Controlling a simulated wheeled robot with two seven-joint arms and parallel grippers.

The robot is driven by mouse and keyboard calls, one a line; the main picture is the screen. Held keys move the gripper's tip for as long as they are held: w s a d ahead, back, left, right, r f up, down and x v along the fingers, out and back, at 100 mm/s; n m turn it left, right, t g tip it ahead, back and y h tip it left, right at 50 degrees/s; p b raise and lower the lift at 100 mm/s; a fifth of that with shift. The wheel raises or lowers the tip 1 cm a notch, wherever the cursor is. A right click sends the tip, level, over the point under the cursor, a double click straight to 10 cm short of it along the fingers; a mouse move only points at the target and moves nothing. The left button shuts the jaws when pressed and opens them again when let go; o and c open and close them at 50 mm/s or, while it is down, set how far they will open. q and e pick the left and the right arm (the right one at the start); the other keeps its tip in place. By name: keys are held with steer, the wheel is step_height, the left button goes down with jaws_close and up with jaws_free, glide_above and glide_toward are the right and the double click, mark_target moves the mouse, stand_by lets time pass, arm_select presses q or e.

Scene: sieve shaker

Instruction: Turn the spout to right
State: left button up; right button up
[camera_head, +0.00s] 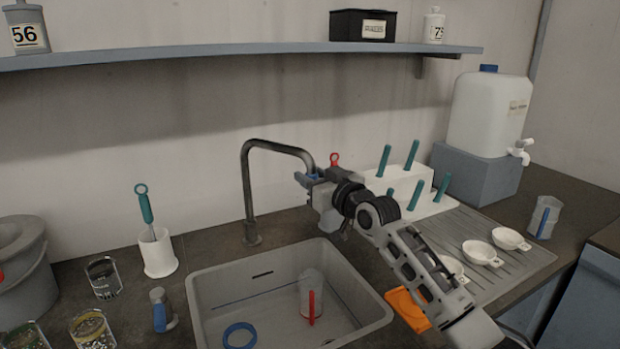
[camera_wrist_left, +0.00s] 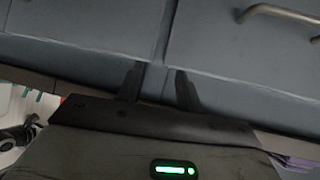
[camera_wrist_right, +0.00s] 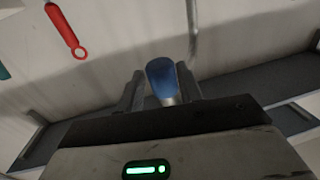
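The spout (camera_head: 246,185) is a dark, bent pipe rising from the counter behind the sink, its arm reaching right and its end turned down. My right gripper (camera_head: 307,180) is at the spout's end. In the right wrist view, a blue piece with a silvery tip (camera_wrist_right: 161,80) sits between the fingers of my right gripper (camera_wrist_right: 161,90), which look open around it; contact cannot be made out. My left gripper (camera_wrist_left: 158,88) is open and empty in front of grey drawer fronts (camera_wrist_left: 235,45); it is not in the head view.
The sink (camera_head: 205,305) holds a clear jug with a red handle (camera_head: 312,295) and a blue ring (camera_head: 239,335). Right of it are a rack with green-handled tools (camera_head: 440,205) and a drainboard with white dishes (camera_head: 482,252). A white brush holder (camera_head: 158,255) stands left.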

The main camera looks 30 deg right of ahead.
steer(key=shift+o, duration=0.5)
steer(key=shift+d, duration=0.1)
steer(key=shift+s+f, duration=0.1)
steer(key=shift+s, duration=0.15)
steer(key=s+d+b, duration=0.1)
steer(key=s, duration=1.4)
steer(key=shift+s+d+b, duration=0.15)
steer(key=shift+d+b, duration=0.2)
steer(key=shift+d, duration=0.05)
